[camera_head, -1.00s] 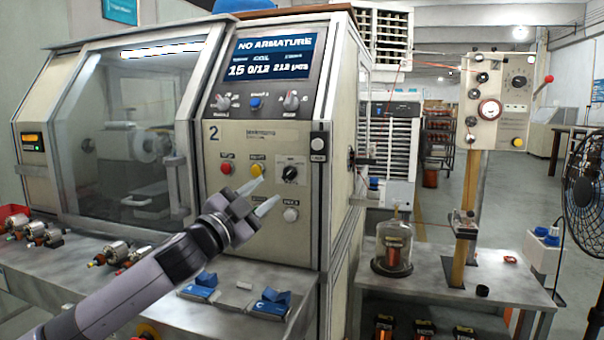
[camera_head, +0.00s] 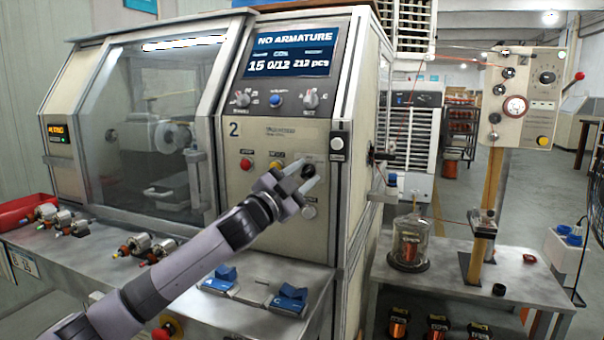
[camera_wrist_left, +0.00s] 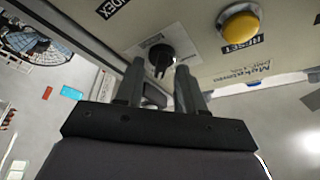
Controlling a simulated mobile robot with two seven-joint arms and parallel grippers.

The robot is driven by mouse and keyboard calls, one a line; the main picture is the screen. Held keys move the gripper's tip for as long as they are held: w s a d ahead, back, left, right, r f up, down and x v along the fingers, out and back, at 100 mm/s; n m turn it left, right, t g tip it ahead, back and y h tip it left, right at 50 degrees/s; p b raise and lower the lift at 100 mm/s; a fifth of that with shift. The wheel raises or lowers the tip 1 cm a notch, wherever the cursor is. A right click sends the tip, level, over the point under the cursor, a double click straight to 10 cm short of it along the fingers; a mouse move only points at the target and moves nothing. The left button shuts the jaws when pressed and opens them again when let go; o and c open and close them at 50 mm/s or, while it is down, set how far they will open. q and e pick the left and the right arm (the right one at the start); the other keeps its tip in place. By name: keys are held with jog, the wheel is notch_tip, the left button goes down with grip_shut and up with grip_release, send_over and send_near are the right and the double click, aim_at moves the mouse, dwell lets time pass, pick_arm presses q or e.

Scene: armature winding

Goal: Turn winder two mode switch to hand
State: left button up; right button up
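Winder two is the beige cabinet marked "2" (camera_head: 234,129), with a glass-fronted bay on its left. Its mode switch (camera_head: 308,170) is a black rotary knob on the lower front panel, partly hidden by my fingers in the head view. In the left wrist view the knob (camera_wrist_left: 160,57) shows on a pale plate, just beyond and between the fingertips. My left gripper (camera_head: 310,172) is open, its two fingers apart on either side of the knob in the picture. I cannot tell whether they touch it. My right gripper is not in view.
A red button (camera_head: 246,164) and a yellow button (camera_head: 275,166) sit left of the knob; a white button (camera_head: 309,212) is below it. Armatures (camera_head: 140,243) lie on the bench at left. Two blue-topped blocks (camera_head: 289,296) rest on the bench below the panel.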

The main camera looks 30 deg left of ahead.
pick_arm(q)
grip_shut()
